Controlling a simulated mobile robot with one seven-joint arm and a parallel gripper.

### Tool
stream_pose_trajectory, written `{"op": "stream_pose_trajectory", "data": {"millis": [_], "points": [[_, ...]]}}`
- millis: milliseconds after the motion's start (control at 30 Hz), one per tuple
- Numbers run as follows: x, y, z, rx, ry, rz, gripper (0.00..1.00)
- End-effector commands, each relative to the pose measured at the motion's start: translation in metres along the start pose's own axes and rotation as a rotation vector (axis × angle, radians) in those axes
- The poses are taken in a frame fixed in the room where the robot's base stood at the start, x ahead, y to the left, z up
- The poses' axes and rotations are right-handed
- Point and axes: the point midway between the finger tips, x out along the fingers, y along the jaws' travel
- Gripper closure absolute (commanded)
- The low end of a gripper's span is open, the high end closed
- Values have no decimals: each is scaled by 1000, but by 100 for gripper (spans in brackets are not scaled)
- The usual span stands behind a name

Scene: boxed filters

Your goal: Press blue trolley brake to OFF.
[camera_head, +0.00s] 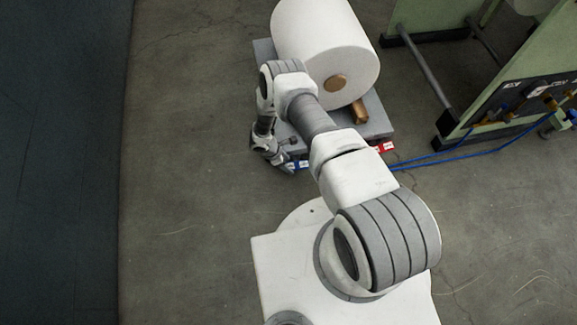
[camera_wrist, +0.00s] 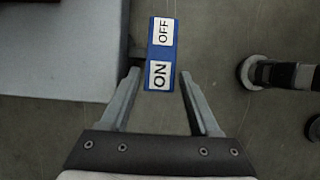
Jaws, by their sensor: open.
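The blue brake pedal (camera_wrist: 151,54) shows in the wrist view, with an OFF label at its far end and an ON label at its near end. In the head view its blue edge (camera_head: 294,165) shows partly behind my arm. My gripper (camera_wrist: 158,75) is open, its two fingers on either side of the ON end in the picture. I cannot tell whether they touch it. In the head view my gripper (camera_head: 283,165) is down by the trolley's front left corner. The grey trolley (camera_head: 375,118) carries a large white roll (camera_head: 325,50).
A red brake pedal (camera_head: 380,147) is at the trolley's front right. Blue hoses (camera_head: 440,157) run right to a green machine frame (camera_head: 470,115). The concrete floor left of the trolley (camera_head: 190,130) is clear. Dark cylindrical parts (camera_wrist: 285,74) show at right in the wrist view.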

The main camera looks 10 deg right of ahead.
Motion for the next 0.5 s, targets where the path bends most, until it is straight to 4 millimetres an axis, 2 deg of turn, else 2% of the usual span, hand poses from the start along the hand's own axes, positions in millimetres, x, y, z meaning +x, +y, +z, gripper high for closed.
{"op": "stream_pose_trajectory", "data": {"millis": [100,433,500], "points": [[10,0,0,1,0,0,38],[12,0,0,0,0,0,38],[12,0,0,0,0,0,50]]}}
